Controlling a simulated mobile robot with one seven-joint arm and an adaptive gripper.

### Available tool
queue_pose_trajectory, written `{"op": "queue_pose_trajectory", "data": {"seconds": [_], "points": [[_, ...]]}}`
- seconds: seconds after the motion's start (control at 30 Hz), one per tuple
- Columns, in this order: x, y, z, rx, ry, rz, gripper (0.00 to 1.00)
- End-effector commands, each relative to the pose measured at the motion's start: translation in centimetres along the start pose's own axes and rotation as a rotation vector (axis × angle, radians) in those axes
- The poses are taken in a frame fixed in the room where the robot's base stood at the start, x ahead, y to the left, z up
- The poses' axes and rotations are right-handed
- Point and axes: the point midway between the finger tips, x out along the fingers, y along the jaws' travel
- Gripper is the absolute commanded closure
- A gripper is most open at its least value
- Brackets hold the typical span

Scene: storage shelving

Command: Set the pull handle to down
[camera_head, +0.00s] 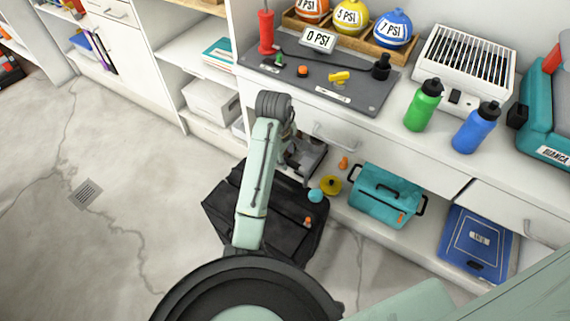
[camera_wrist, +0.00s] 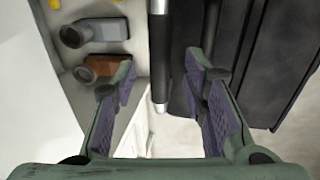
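A black suitcase (camera_head: 222,212) sits on the floor below the counter, partly covered by my arm. Its black side fills the right of the wrist view (camera_wrist: 275,50). A slim upright-looking rod, apparently the pull handle (camera_wrist: 160,45), runs down from the top edge of the wrist view, black with silvery sections. It lies between the fingers of my gripper (camera_wrist: 160,72), with gaps on both sides. The gripper is open, its purple pads apart. In the head view, my arm hides most of the gripper and handle, so the handle's full extent cannot be told.
The white counter's lower shelf beside the suitcase holds a teal case (camera_head: 385,197) and a blue box (camera_head: 474,243). In the wrist view, a grey object (camera_wrist: 95,32) and a brown one (camera_wrist: 102,67) lie left of the rod. The floor (camera_head: 105,235) at left is clear.

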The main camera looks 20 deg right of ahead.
Motion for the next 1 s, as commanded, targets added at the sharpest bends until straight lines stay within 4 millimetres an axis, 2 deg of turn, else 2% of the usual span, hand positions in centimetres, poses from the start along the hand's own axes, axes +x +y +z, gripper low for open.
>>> {"op": "queue_pose_trajectory", "data": {"seconds": [0.2, 0.53, 1.0], "points": [[2.1, 0.0, -0.1, -0.002, 0.002, 0.000, 0.60], [2.6, 0.0, -0.1, -0.001, 0.002, 0.001, 0.60], [2.5, 0.0, -0.1, -0.001, 0.001, 0.002, 0.91]]}}
